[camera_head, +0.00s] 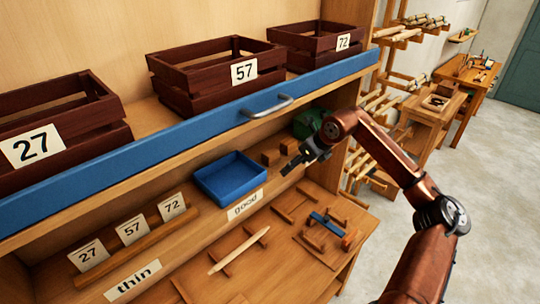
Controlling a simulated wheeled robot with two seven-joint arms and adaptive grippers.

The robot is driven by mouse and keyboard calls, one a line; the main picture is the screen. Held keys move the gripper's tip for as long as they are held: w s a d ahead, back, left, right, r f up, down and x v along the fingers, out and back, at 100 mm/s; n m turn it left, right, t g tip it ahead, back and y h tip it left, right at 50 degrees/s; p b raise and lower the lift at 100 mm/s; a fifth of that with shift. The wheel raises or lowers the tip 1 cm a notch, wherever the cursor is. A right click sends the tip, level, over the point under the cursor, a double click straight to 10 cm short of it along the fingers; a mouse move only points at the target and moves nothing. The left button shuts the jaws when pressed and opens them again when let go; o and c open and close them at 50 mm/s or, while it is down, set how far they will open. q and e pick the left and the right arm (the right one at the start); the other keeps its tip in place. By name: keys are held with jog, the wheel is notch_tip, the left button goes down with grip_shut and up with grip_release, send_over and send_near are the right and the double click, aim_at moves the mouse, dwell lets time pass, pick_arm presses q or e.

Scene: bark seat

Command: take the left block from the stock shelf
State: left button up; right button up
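My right gripper (288,170) reaches in from the right, in front of and slightly right of the blocks. It appears apart from both. Its fingers are small and dark, so I cannot tell whether they are open. No block shows in them. My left gripper is not in view.
A blue tray (230,177) sits left of the blocks, above a "good" label (245,204). A blue front board (190,125) with a metal handle overhangs the shelf. Dark crates (212,72) stand above. Wooden parts and a blue-topped piece (327,223) lie on the bench below.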

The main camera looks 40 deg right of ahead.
aim_at(271, 152)
jog(key=w, duration=0.2)
jog(key=w+a+p, duration=0.1)
jog(key=w, duration=0.1)
jog(key=shift+w+a+r, duration=0.1)
jog(key=shift+w+r, duration=0.1)
jog(key=shift+w, duration=0.1)
jog(key=shift+w+f+p, duration=0.15)
jog(key=shift+w+p, duration=0.3)
jog(key=shift+w, duration=0.85)
jog(key=w, duration=0.1)
jog(key=w+p, duration=0.1)
jog(key=w, duration=0.2)
jog(key=shift+w+a+f+p, duration=0.1)
jog(key=shift+a+f+p, duration=0.05)
jog(key=shift+a+p, duration=0.25)
jog(key=shift+w+f, duration=0.1)
jog(key=shift+f, duration=0.15)
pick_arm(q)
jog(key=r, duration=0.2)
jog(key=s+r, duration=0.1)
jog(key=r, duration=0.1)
pick_arm(e)
jog(key=shift+d+f, duration=0.15)
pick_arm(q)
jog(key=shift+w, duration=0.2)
pick_arm(e)
jog(key=c, duration=1.3)
